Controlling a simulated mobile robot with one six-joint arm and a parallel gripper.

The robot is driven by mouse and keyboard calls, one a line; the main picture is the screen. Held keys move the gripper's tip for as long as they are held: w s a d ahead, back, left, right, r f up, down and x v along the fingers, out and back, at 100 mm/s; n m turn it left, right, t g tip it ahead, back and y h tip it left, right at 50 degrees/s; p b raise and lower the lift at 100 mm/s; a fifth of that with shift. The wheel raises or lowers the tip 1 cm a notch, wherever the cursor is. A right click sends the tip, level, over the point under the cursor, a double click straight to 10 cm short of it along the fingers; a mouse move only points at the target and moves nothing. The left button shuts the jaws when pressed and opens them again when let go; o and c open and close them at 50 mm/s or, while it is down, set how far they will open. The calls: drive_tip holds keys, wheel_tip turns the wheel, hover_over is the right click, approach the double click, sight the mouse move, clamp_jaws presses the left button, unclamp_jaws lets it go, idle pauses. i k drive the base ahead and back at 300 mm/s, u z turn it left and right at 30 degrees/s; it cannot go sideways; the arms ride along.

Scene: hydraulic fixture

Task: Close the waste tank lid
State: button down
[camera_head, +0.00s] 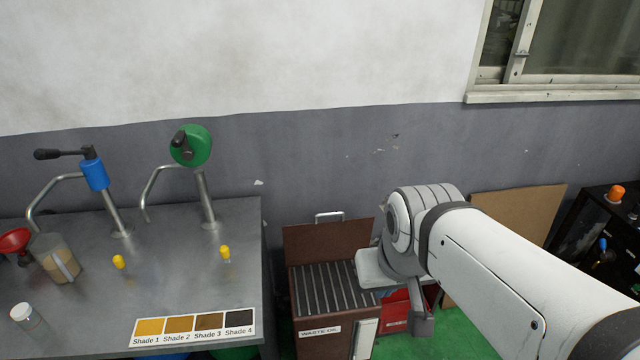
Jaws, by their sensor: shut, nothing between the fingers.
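The waste tank (308,345) is a brown box with a "WASTE OIL" label on its front, standing on the floor right of the metal bench. Its top shows a dark slatted grate (328,288). The lid (305,243) is open, standing up at the back of the tank near the wall, with a metal handle (329,216) on its upper edge. My gripper (422,326) is shut and empty, pointing down to the right of the tank, apart from the lid.
A red container (398,312) sits behind my gripper on the green floor (455,345). A brown board (515,215) leans on the wall beside a dark rack.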

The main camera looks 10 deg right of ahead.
sight(315, 242)
drive_tip(key=i, duration=0.9)
